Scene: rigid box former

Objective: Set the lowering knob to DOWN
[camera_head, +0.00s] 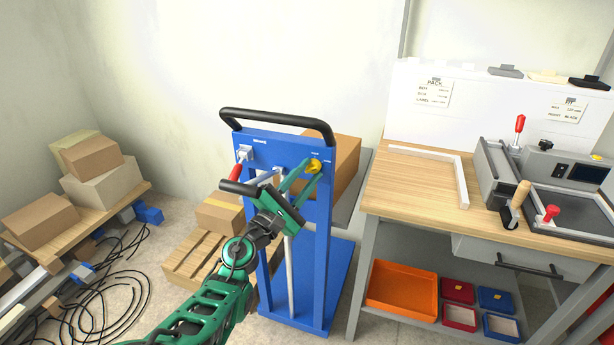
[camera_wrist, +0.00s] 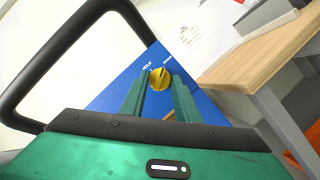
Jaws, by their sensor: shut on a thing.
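The yellow lowering knob (camera_head: 314,166) sits near the top right of the blue lift's panel (camera_head: 285,150). In the wrist view the knob (camera_wrist: 159,79) shows between my two green fingers, with a HOLD label at its upper left and a second label, seemingly DOWN, at its upper right. A dark pointer line on the knob seems to lean up and right, towards the second label. My gripper (camera_head: 303,183) reaches the panel from the front. My gripper (camera_wrist: 160,88) is shut on the knob, with a finger on either side. The fingers hide the knob's lower edges.
A black handlebar (camera_head: 280,118) arches above the panel, close to my wrist. A wooden workbench (camera_head: 405,185) is to the right. Boxes on a pallet (camera_head: 190,262) and loose black cables (camera_head: 105,280) lie left.

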